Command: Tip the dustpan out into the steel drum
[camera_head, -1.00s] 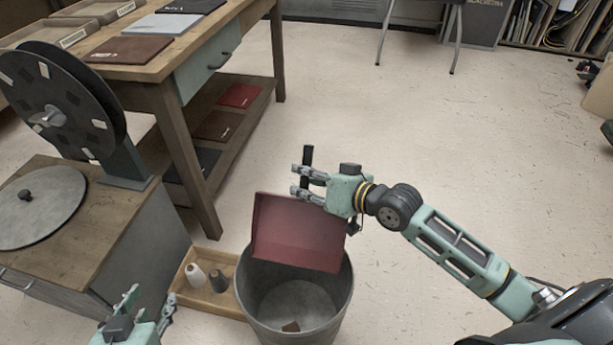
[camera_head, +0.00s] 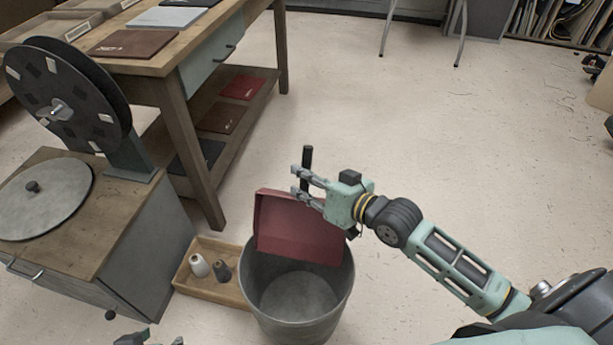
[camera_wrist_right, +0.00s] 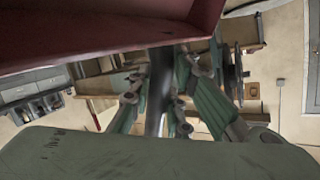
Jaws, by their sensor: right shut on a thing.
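The red dustpan (camera_head: 298,228) hangs steeply tilted over the back rim of the grey steel drum (camera_head: 262,310), its lower edge at the drum's mouth. No debris shows on its visible face. My right gripper (camera_head: 304,181) is shut on the dustpan's black upright handle (camera_head: 307,158). In the right wrist view the fingers close around the dark handle (camera_wrist_right: 158,90), with the red pan (camera_wrist_right: 100,30) above. The visible drum floor looks bare; its near part is hidden by the wall. My left gripper (camera_head: 152,340) barely shows at the bottom edge.
A wooden tray (camera_head: 205,290) with two thread cones stands left of the drum. A grey cabinet (camera_head: 150,250) with a reel and round plate is further left, a workbench (camera_head: 165,62) behind. The floor (camera_head: 430,140) to the right is clear.

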